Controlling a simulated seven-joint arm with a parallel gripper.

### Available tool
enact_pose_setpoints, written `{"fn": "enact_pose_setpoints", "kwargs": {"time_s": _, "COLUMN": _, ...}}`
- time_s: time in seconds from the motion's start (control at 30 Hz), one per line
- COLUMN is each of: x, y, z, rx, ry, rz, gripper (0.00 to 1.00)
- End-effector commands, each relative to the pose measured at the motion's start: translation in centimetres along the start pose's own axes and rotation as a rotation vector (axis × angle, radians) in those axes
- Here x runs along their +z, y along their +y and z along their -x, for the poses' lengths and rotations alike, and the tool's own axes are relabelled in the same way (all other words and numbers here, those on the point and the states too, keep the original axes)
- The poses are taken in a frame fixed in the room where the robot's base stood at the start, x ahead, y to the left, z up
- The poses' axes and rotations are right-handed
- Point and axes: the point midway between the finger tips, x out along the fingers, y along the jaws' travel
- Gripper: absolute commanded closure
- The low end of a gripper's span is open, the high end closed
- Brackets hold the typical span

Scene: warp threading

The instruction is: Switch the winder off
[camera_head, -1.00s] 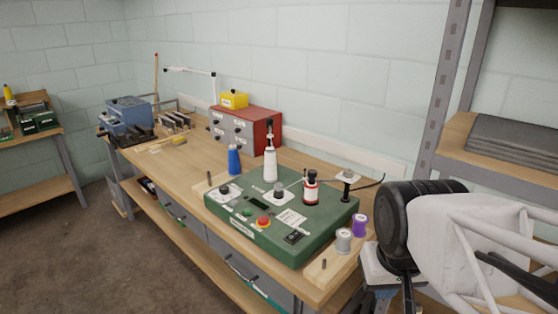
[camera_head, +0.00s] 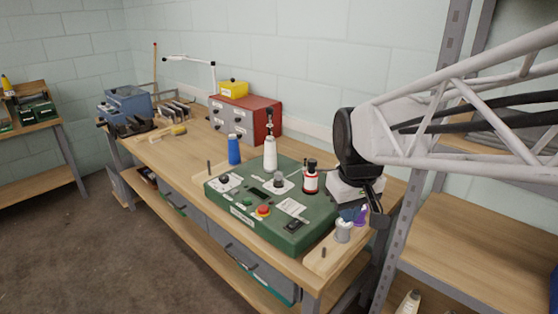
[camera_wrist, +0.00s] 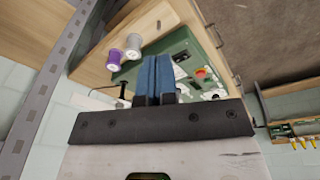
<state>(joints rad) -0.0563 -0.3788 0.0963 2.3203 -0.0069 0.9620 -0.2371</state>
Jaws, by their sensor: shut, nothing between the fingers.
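In the wrist view the red button (camera_wrist: 201,73) shows right of my fingers. My gripper (camera_head: 350,214) hangs near the winder's right end, by the spools and well away from the red button.
A white cone (camera_head: 270,154) and a red-and-white spool (camera_head: 311,178) rise from the winder. A blue cone (camera_head: 234,150) stands behind it. A grey spool (camera_head: 342,231) and a purple spool (camera_head: 361,214) stand at the bench's right end. A metal shelf post (camera_head: 409,200) is close right of my arm.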

Motion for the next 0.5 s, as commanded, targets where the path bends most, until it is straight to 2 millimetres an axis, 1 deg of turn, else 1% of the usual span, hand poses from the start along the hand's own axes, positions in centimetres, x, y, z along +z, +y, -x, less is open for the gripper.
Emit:
{"fn": "enact_pose_setpoints", "kwargs": {"time_s": 0.03, "x": -1.0, "y": 0.0, "z": -0.2, "rx": -0.003, "ry": -0.007, "rz": 0.018, "gripper": 1.0}}
{"fn": "enact_pose_setpoints", "kwargs": {"time_s": 0.1, "x": -2.2, "y": 0.1, "z": -0.4, "rx": -0.006, "ry": -0.014, "rz": 0.045, "gripper": 1.0}}
{"fn": "enact_pose_setpoints", "kwargs": {"time_s": 0.5, "x": -9.2, "y": 0.0, "z": -2.2, "rx": -0.025, "ry": -0.055, "rz": 0.199, "gripper": 1.0}}
